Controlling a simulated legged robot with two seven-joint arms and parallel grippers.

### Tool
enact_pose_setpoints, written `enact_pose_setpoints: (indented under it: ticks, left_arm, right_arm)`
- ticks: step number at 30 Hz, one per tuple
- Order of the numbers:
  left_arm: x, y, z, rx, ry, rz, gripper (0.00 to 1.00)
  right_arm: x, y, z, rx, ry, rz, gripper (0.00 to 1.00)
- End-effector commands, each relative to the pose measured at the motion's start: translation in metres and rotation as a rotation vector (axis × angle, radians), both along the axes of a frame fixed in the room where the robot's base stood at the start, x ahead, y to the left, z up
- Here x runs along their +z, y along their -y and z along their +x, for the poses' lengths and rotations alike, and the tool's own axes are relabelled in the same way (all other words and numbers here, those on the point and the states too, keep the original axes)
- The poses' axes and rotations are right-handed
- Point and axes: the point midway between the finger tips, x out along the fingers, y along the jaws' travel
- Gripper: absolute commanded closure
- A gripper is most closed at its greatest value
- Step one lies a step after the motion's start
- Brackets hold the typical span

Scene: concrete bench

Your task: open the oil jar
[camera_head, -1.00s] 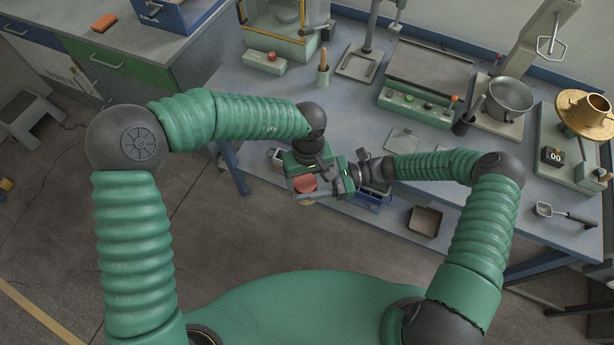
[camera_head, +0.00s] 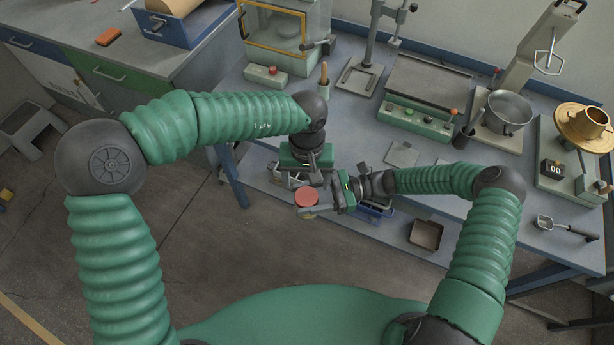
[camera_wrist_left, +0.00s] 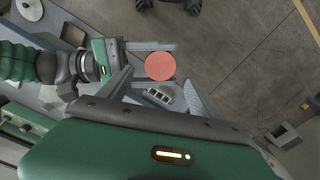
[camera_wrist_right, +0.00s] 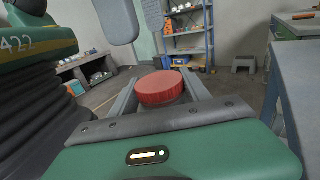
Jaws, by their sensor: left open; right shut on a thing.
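The oil jar, with a round red lid (camera_head: 306,197), is held in front of the bench. Its body is mostly hidden under the lid. The lid also shows in the left wrist view (camera_wrist_left: 160,66) and in the right wrist view (camera_wrist_right: 160,90). My right gripper (camera_head: 310,208) is shut on the jar, with one finger on either side below the lid. My left gripper (camera_head: 308,177) is open and empty, just behind the lid and apart from it. In the right wrist view, its fingers (camera_wrist_right: 133,16) hang above and beyond the lid. I cannot tell whether the lid is loose.
The blue bench (camera_head: 460,216) carries a steel bowl (camera_head: 509,108), a grey-topped device (camera_head: 425,85), a brass funnel (camera_head: 585,125) and a scoop (camera_head: 560,228). A small tray (camera_head: 425,235) lies on the shelf below. The floor in front is clear.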

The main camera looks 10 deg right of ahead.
Motion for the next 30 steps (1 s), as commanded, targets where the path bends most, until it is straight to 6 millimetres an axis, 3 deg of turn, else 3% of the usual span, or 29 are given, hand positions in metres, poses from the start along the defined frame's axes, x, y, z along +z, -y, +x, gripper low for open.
enact_pose_setpoints:
  ticks: [9,20,30]
  left_arm:
    - [-0.057,0.000,0.000,0.002,-0.002,0.001,0.27]
    - [-0.066,-0.001,0.000,0.003,0.001,0.000,0.27]
    - [-0.066,0.000,0.000,0.004,0.000,0.000,0.71]
  right_arm:
    - [0.001,0.000,0.000,0.000,0.000,0.001,1.00]
    - [0.001,0.000,0.000,0.000,0.000,0.001,1.00]
    - [0.001,0.000,0.000,0.000,0.000,0.001,1.00]
